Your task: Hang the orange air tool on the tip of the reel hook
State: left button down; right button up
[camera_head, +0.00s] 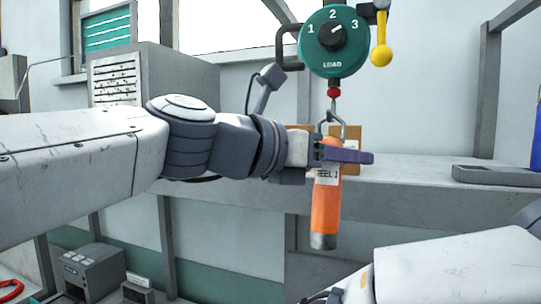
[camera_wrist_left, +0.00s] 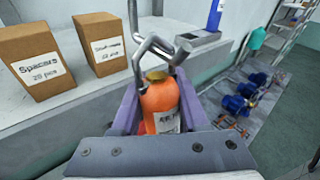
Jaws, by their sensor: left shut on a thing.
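The orange air tool (camera_head: 326,205), labelled "REEL 1", hangs upright in my left gripper (camera_head: 345,154). The purple fingers are shut around its upper body, and the tool also shows between them (camera_wrist_left: 160,102) in the left wrist view. The bare metal reel hook (camera_head: 334,112) comes down from the green reel (camera_head: 334,42) right above the tool. In the left wrist view the hook (camera_wrist_left: 153,46) and the tool's metal bail overlap close above its top. I cannot tell whether the bail rests on the hook's tip. My right gripper is out of view; only my right arm shows at bottom right.
A grey shelf (camera_head: 400,182) runs behind the tool. Two cardboard boxes, one labelled "Spacers" (camera_wrist_left: 35,66) and another (camera_wrist_left: 103,45), stand on it. A grey tray (camera_head: 495,175) lies at right. A yellow-knobbed lever (camera_head: 381,52) hangs beside the reel.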

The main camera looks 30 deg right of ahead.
pick_arm(q)
jog(key=shift+r, duration=0.1)
jog(key=shift+c, duration=1.7)
grip_release()
